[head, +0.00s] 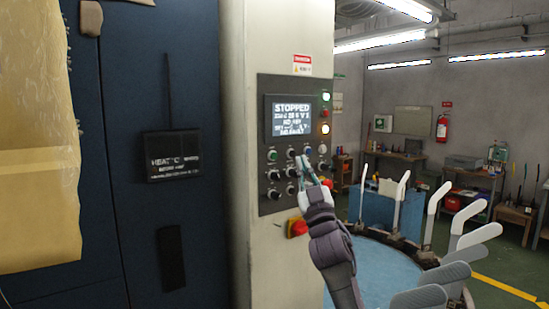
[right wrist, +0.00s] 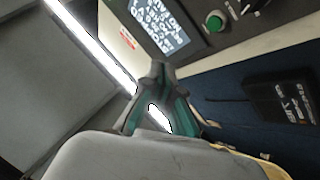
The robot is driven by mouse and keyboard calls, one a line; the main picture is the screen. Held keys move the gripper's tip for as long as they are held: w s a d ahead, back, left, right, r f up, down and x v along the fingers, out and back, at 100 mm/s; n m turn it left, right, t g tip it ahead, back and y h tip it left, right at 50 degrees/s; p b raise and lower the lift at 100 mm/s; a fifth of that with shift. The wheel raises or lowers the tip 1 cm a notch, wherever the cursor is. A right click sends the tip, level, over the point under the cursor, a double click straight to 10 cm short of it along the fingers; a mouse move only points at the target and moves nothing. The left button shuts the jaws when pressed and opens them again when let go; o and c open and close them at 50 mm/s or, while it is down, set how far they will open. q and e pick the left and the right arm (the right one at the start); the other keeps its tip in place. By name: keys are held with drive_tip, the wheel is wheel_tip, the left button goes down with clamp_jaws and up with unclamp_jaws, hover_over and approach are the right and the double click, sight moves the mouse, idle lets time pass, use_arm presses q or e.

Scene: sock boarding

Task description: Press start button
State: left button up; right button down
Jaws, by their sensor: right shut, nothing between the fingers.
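A dark control panel (head: 265,138) is set in a pale column. Its screen (head: 291,115) reads "STOPPED". A round green button (head: 272,155) sits at the left of the panel's button rows, below the screen; it also shows in the right wrist view (right wrist: 215,21). My right gripper (head: 304,162) is shut and empty, in front of the lower buttons and to the right of the green button in the head view. In the right wrist view its closed fingertips (right wrist: 157,70) appear apart from the green button. Whether the tips touch the panel I cannot tell. My left gripper is out of view.
A red knob on a yellow base (head: 297,227) sits below the panel. Dark blue cabinet doors (head: 115,100) stand at the left, with a yellowish sheet (head: 35,160) before them. A round blue platform with upright pale sock-shaped boards (head: 434,210) stands at the right.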

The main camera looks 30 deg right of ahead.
sight(274, 156)
drive_tip(key=shift+w+a+b, duration=0.2)
drive_tip(key=shift+w+b, duration=0.7)
drive_tip(key=shift+w, duration=1.25)
drive_tip(key=shift+w+a+b, duration=0.15)
drive_tip(key=shift+w+b, duration=0.7)
drive_tip(key=shift+w, duration=1.25)
drive_tip(key=shift+w, duration=0.15)
drive_tip(key=shift+w, duration=0.25)
drive_tip(key=shift+w+b, duration=0.4)
drive_tip(key=shift+b, duration=0.1)
drive_tip(key=shift+s+p, duration=0.35)
drive_tip(key=shift+s, duration=0.5)
